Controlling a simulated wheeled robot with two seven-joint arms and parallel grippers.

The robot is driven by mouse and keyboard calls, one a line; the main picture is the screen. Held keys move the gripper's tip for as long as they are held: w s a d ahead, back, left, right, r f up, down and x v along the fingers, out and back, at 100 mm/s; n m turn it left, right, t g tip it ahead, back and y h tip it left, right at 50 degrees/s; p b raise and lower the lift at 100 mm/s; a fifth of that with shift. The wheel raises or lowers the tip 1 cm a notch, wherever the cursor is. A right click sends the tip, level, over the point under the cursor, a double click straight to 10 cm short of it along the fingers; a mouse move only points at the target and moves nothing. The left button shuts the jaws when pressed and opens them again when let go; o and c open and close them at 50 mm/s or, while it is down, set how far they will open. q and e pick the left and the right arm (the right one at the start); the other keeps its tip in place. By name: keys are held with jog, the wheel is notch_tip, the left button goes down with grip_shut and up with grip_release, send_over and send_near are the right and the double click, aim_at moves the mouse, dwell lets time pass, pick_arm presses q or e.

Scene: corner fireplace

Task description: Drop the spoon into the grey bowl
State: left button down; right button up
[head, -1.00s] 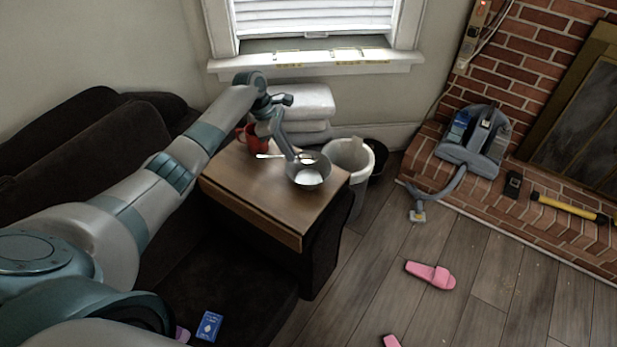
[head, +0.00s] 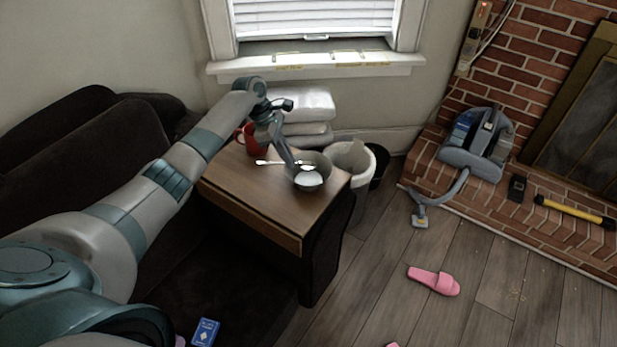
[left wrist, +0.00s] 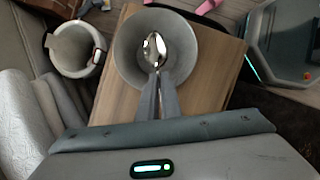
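The grey bowl (head: 325,165) stands on the wooden top of a small side table (head: 240,193). My left gripper (head: 294,164) reaches down at the bowl's left side in the head view. In the left wrist view the spoon's head (left wrist: 154,47) shows over the inside of the bowl (left wrist: 127,50), beyond the fingertips (left wrist: 157,80). The fingers hide part of the spoon and the near rim. My right gripper is in neither view.
A white bin (head: 346,163) stands right of the table. Folded white cloths or cushions (head: 305,104) are behind. A dark sofa (head: 100,150) is at left. A pink slipper (head: 434,281) lies on the floor.

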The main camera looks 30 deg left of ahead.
pick_arm(q)
jog(key=c, duration=1.9)
grip_release()
jog(key=v, duration=1.7)
jog(key=shift+r, duration=0.2)
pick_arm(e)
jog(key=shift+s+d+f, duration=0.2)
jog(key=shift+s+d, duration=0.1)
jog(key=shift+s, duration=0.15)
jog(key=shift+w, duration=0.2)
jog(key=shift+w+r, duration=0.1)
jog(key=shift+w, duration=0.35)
